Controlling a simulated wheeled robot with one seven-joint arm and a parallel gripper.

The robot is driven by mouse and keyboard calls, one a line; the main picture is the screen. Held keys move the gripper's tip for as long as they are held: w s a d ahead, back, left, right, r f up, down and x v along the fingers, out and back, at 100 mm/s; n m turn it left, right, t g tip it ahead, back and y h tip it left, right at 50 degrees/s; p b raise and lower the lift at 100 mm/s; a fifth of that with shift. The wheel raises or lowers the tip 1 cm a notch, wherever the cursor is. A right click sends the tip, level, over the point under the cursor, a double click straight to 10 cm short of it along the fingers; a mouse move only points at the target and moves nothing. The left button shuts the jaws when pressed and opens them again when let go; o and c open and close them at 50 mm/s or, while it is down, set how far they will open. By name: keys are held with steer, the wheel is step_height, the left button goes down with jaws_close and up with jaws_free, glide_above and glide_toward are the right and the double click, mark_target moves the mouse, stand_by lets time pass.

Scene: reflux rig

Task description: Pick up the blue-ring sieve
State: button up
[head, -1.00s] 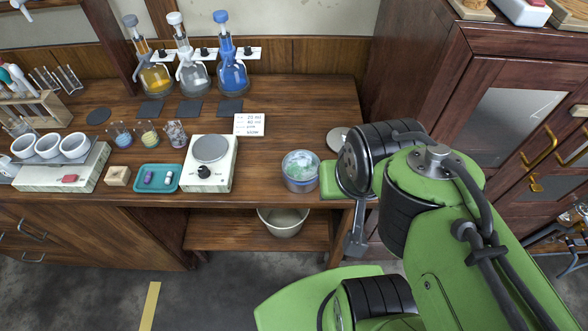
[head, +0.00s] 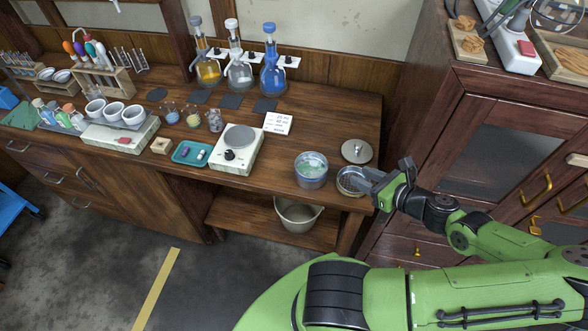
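A shallow round dish with a mesh-like inside, seemingly the sieve (head: 350,179), is at the right front edge of the wooden bench in the head view. Its rim looks metallic; a blue ring cannot be made out at this size. My gripper (head: 371,184) is at its right side, with the dark fingers overlapping or touching its rim. The fingers are too small and too seen-from-behind to tell whether they are open or closed on the rim.
A metal pot (head: 311,176) with pale icy contents stands just left of the sieve. A round lid (head: 357,151) lies behind it. A hotplate (head: 237,151) stands further left. A dark wood cabinet (head: 500,140) rises on the right. A bucket (head: 297,215) sits on the shelf below.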

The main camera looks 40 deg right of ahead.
mark_target(321, 155)
steer(key=x, duration=0.5)
steer(key=b+x, duration=0.1)
steer(key=x, duration=0.4)
steer(key=b+x, duration=0.1)
steer(key=x, duration=0.5)
steer(key=shift+d, duration=0.3)
steer(key=shift+r, duration=0.1)
steer(key=shift+c, duration=0.6)
jaws_close()
steer(key=shift+s, duration=0.1)
